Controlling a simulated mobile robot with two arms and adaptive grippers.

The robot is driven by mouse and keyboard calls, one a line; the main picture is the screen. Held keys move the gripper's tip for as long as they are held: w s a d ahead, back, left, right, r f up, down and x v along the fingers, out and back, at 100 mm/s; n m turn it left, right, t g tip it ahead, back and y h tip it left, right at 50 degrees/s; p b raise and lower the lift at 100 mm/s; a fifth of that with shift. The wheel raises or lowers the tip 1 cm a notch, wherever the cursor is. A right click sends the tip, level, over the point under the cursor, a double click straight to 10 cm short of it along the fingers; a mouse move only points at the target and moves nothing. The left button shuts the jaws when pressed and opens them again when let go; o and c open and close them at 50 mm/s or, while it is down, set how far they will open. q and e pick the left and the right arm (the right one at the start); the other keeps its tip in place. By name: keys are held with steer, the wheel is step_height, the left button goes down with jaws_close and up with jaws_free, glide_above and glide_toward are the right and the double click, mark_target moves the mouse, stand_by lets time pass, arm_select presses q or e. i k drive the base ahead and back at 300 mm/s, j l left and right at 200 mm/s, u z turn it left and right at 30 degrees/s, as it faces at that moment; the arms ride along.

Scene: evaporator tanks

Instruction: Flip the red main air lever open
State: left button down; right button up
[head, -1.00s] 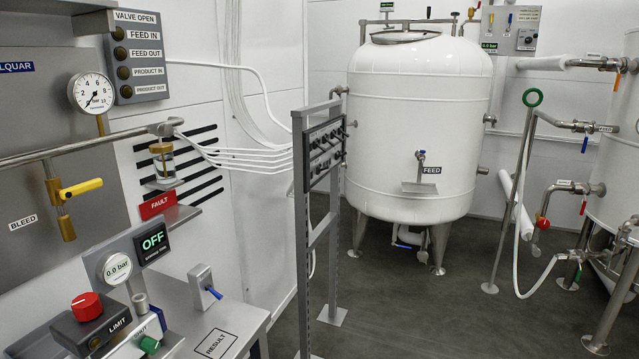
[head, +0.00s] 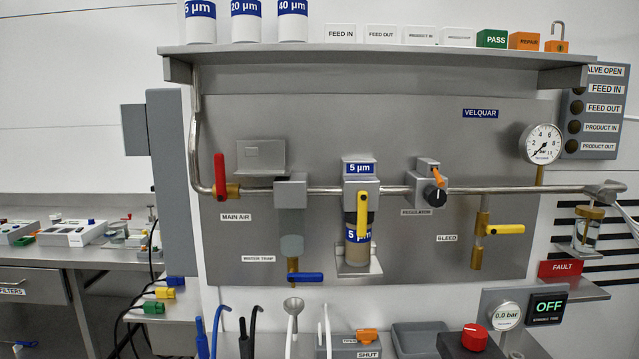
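The red main air lever (head: 220,176) stands upright on a brass valve (head: 232,191) at the left end of the steel pipe, across the pipe's run. The "MAIN AIR" label (head: 237,217) is on the grey panel below it. Neither of my grippers shows in the head view.
Along the pipe are a water trap (head: 291,225) with a blue lever, a 5 µm filter (head: 360,200) with a yellow lever, a regulator (head: 428,190) and a yellow bleed lever (head: 497,229). A shelf (head: 370,58) juts out above. Hoses and tools stand below.

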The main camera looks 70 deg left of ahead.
mark_target(218, 165)
steer(key=u, duration=2.6)
